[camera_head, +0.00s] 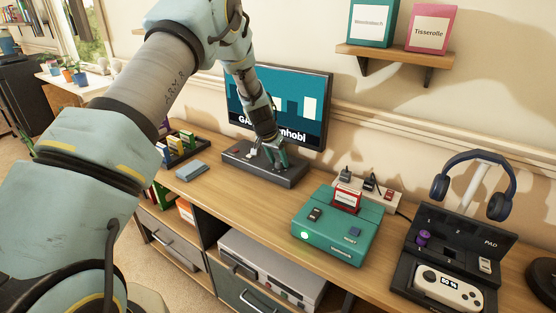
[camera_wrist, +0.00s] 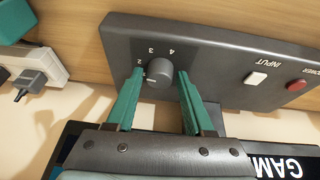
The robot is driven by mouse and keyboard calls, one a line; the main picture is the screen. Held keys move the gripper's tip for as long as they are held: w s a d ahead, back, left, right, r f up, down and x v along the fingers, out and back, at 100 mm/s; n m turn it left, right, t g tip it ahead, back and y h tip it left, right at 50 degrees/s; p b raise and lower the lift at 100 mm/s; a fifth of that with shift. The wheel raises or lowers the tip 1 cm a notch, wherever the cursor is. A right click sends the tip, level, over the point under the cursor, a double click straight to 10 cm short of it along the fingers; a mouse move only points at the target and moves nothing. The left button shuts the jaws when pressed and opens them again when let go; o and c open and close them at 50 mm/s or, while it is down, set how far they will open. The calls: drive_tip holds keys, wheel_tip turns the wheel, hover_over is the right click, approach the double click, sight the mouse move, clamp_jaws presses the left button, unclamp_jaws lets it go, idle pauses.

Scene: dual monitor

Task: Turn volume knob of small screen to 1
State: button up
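A dark grey round knob (camera_wrist: 160,74) sits on the grey control panel (camera_wrist: 225,65), seen upside down in the wrist view. Numbers 2, 3 and 4 show around it; the 1 is not clear and may be hidden by a finger. A small pale mark shows at the knob's lower left edge. My gripper (camera_wrist: 160,72) is open, with one green finger on each side of the knob. The left fingertip is close to it; contact cannot be told. In the head view my gripper (camera_head: 271,155) is over the panel (camera_head: 285,175) below a screen (camera_head: 308,108).
A red power button (camera_wrist: 297,85) and a white input button (camera_wrist: 256,78) are on the panel. A green console (camera_head: 330,245) stands to the right, with a headphone stand and controller (camera_head: 450,288) beyond. A blue-grey box (camera_head: 192,171) lies left of the panel.

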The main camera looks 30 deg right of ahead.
clamp_jaws()
drive_tip(key=shift+n, duration=0.3)
drive_tip(key=n, duration=0.1)
drive_tip(key=n+t, duration=0.1)
drive_tip(key=n, duration=0.1)
drive_tip(key=n+y, duration=0.1)
drive_tip(key=shift+s+d+t+p, duration=0.2)
drive_tip(key=shift+s+t+p, duration=0.05)
drive_tip(key=shift+t+p, duration=0.1)
drive_tip(key=n+y, duration=0.1)
drive_tip(key=n, duration=0.1)
drive_tip(key=n+t+p, duration=0.1)
drive_tip(key=n, duration=0.2)
drive_tip(key=shift+y, duration=0.4)
drive_tip(key=shift+o, duration=1.7)
unclamp_jaws()
